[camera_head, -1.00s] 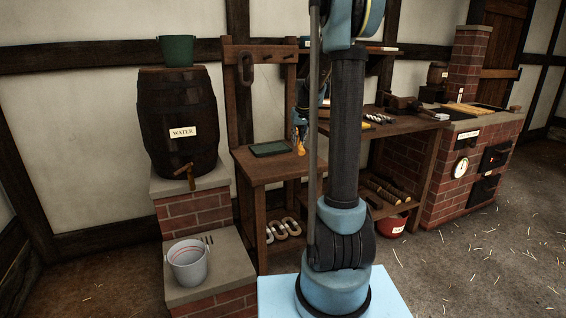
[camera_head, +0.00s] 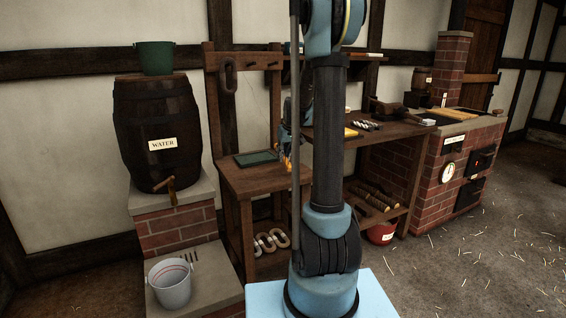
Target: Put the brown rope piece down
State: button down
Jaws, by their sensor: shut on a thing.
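My gripper (camera_head: 286,162) shows small and partly hidden behind my own arm, over the right part of the low wooden bench (camera_head: 262,183). It is shut on a small orange-brown piece (camera_head: 287,166), which seems to be the brown rope piece. The piece is close to the bench top; I cannot tell whether it touches it. A dark green slate-like tray (camera_head: 255,158) lies on the bench just left of the gripper.
A water barrel (camera_head: 157,130) on brick and a grey bucket (camera_head: 171,284) stand left. A higher workbench (camera_head: 385,133) with tools is on the right, beside a brick stove (camera_head: 443,190). A red bucket (camera_head: 380,234) sits under it. My arm blocks the middle.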

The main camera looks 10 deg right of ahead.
jog(key=shift+f, duration=1.3)
jog(key=c, duration=1.5)
grip_release()
jog(key=shift+o, duration=0.2)
jog(key=v, duration=1.2)
jog(key=s+a+f+m+g, duration=0.1)
jog(key=s+a+f+m, duration=0.1)
jog(key=s, duration=1.9)
jog(key=s+f, duration=0.5)
jog(key=s, duration=0.4)
jog(key=s+f+m+g+h, duration=0.1)
jog(key=s+f, duration=0.5)
jog(key=s, duration=0.3)
jog(key=shift+s+d+f, duration=0.15)
jog(key=shift+s+d, duration=0.15)
jog(key=shift+d, duration=0.05)
